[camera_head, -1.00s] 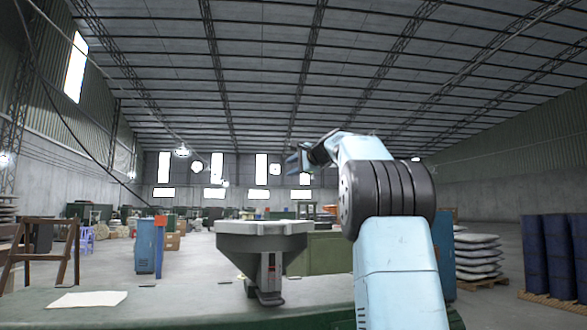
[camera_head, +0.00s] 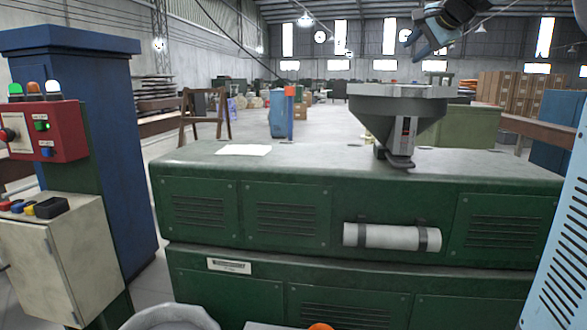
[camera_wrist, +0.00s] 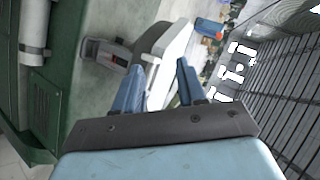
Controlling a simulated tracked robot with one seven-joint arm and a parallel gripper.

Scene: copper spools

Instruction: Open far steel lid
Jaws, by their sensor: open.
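A grey steel hopper (camera_head: 385,122) with a wide, flat, many-sided top (camera_head: 400,91) stands on the green machine. I cannot tell which part is the far steel lid, or where its edge or handle is. My gripper (camera_head: 413,46) is open and empty, high above the hopper and a little to its right in the head view. In the wrist view, its two blue fingers (camera_wrist: 160,74) are spread apart. The pale hopper top (camera_wrist: 172,62) lies beyond and partly behind them, with no contact visible.
The green machine (camera_head: 300,180) has a mostly clear top, with a white sheet (camera_head: 243,150) on the left. A white roll (camera_head: 390,236) is strapped to its front. A red control box (camera_head: 45,130) and a blue cabinet (camera_head: 85,90) stand at the left.

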